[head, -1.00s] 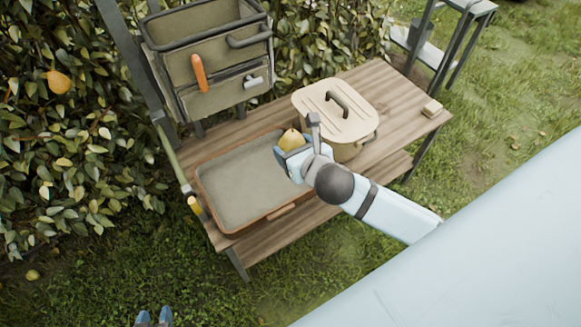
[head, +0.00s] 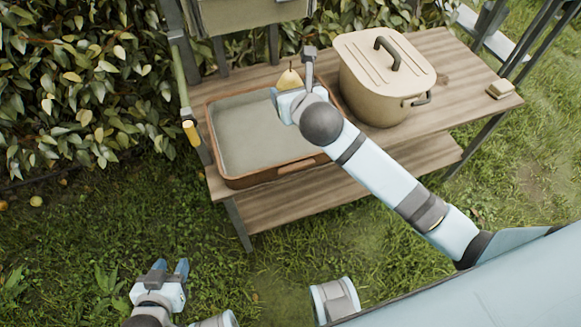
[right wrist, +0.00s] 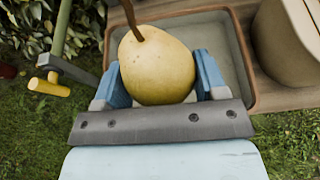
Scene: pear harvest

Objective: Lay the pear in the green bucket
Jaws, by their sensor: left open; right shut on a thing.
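The yellow pear (head: 290,78) shows partly behind my right gripper (head: 288,96) in the head view. In the right wrist view the pear (right wrist: 157,65) sits between the two blue fingers, its brown stem pointing up and to the left, and the gripper (right wrist: 158,82) is shut on it. The pear is above the far right part of the shallow tray in the head view. My left gripper (head: 171,271) is open and empty over the grass at the lower left. I see no green bucket in either view.
A brown-rimmed tray (head: 235,181) with an empty grey inside stands on the wooden bench (head: 459,74). A beige lidded bin (head: 372,93) stands right of it, and a small block (head: 500,88) lies near the bench's right end. A yellow-handled tool (head: 190,131) hangs at the left.

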